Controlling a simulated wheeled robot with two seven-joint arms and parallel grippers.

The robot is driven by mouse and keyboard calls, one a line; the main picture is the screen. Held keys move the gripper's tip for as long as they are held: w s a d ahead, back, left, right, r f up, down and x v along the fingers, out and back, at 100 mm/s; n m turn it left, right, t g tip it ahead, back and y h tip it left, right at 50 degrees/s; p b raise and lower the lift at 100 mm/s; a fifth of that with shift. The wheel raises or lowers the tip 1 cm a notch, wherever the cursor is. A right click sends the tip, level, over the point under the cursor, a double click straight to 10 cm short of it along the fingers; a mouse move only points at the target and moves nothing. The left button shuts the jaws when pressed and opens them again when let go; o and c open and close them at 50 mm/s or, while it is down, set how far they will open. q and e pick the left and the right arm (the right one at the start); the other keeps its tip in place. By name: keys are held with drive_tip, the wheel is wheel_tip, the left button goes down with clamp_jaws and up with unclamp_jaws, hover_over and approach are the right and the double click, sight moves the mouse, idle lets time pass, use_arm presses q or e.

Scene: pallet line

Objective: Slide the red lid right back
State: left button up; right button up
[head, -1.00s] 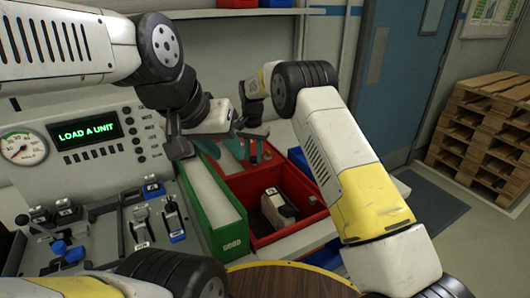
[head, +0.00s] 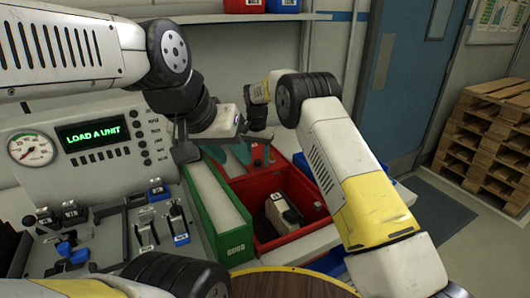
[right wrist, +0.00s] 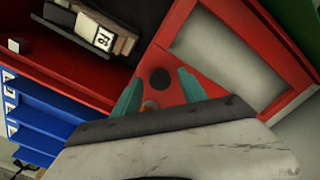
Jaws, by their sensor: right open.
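The red box (head: 320,212) stands on the bench in the head view, its front part open. A dark and pale labelled unit (head: 283,212) lies inside; it also shows in the right wrist view (right wrist: 103,32). The red lid (head: 250,183) covers the back part of the box. In the right wrist view a dark round spot marks the lid's red surface (right wrist: 178,97). My right gripper (right wrist: 160,76) is open, its teal fingers apart over the lid, with a small orange-brown bit between them. My left gripper (head: 215,130) hangs above the box's back left; its jaws are unclear.
A green box (head: 222,222) with a pale top stands directly left of the red box. A control panel (head: 100,145) with levers is further left. Blue drawers (right wrist: 40,118) show in the right wrist view. Pallets (head: 485,140) stand at the far right.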

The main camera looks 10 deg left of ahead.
wheel_tip(320, 180, up, 8)
drive_tip(key=shift+f, duration=0.1)
idle(0.4)
